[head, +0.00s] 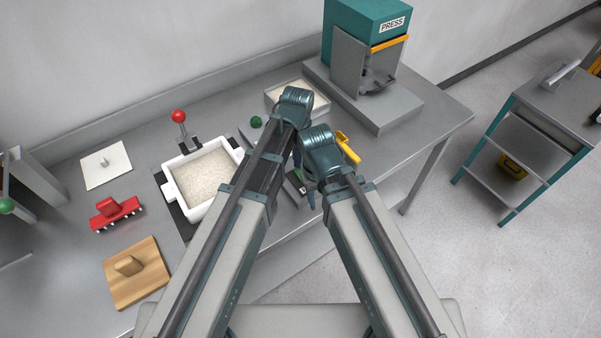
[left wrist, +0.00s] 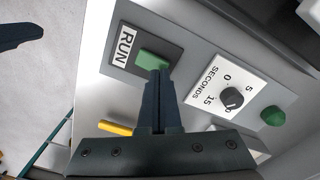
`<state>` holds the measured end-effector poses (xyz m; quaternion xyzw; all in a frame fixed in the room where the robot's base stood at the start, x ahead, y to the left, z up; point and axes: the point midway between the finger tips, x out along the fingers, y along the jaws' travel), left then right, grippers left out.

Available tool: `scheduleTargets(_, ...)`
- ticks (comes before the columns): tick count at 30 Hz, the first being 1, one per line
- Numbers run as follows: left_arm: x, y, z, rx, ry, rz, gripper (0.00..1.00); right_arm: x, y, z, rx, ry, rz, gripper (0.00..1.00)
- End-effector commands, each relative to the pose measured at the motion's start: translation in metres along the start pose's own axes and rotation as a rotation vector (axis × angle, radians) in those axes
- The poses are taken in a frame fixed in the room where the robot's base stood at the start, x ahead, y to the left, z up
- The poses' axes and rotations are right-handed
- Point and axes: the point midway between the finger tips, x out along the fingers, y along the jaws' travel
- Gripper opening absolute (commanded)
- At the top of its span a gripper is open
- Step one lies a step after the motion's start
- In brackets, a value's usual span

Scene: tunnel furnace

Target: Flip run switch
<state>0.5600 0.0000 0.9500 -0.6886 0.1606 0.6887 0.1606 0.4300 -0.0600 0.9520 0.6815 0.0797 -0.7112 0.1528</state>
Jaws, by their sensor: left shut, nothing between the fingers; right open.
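The run switch is a green rocker (left wrist: 149,60) on a dark plate beside a white RUN label (left wrist: 125,46) in the left wrist view. My left gripper (left wrist: 160,73) is shut and empty, with its fingertips at the rocker's edge. I cannot tell whether they press it. In the head view the switch plate (head: 293,187) is partly hidden by my arms, and my left gripper (head: 297,157) shows only in part behind them. My right gripper (head: 311,199) is open and empty, low by the bench front, partly hidden by its own wrist.
A SECONDS dial (left wrist: 232,98) and a green knob (left wrist: 272,116) sit beside the switch. A yellow handle (head: 348,147) is near my right wrist. The press (head: 345,65) stands behind. A white tray (head: 168,192), red tool (head: 116,213) and wooden block (head: 136,285) lie left.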

Motion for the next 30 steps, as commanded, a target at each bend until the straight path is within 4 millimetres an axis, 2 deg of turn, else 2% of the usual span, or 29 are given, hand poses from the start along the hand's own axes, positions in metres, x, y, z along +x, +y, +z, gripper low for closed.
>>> scheduleTargets(30,0.013,0.000,0.000,0.000,0.000,0.000,0.00,0.013,-0.001,-0.001,0.000,0.000,0.000,0.50)
